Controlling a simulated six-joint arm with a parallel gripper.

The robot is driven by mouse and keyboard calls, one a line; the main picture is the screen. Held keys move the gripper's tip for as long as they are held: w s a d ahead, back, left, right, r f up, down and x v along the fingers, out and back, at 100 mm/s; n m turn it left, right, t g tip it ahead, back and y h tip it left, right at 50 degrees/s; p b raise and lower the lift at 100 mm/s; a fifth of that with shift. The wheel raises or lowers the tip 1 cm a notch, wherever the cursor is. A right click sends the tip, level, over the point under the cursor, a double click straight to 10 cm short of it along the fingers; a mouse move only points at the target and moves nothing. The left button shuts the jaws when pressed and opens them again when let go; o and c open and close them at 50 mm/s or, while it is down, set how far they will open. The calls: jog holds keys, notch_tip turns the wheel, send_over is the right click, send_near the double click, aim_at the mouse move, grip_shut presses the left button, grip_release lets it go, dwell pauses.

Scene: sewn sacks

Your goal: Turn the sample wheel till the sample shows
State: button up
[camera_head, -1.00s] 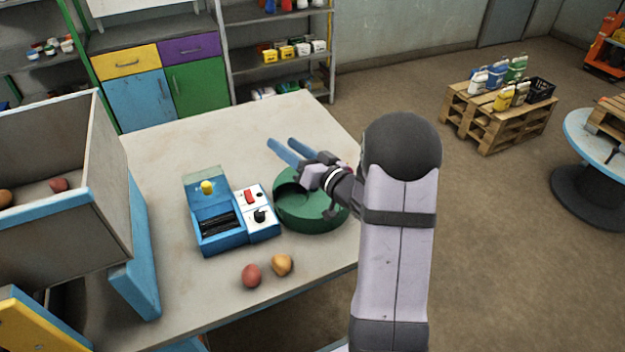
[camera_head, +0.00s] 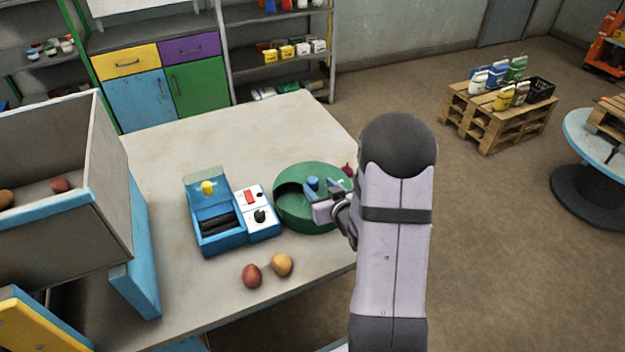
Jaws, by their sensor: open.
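The sample wheel, a green round drum (camera_head: 300,221), stands on the table at its right side. Its top has a darker opening at the left, and I see no sample in it. My gripper (camera_head: 318,185) is over the right half of the wheel's top, with its blue fingers foreshortened. It is open with nothing seen between the fingers. I cannot tell whether the fingertips touch the wheel. The gripper and my arm hide part of the wheel's right side.
A blue device (camera_head: 222,240) with a white switch panel stands close left of the wheel. A red potato-like item (camera_head: 251,275) and a yellow one (camera_head: 282,265) lie in front. A grey bin (camera_head: 75,225) is at the left. The table's back (camera_head: 270,125) is clear.

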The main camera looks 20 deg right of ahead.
aim_at(314, 181)
jog(key=shift+p+x, duration=1.1)
jog(key=shift+x, duration=2.15)
grip_shut()
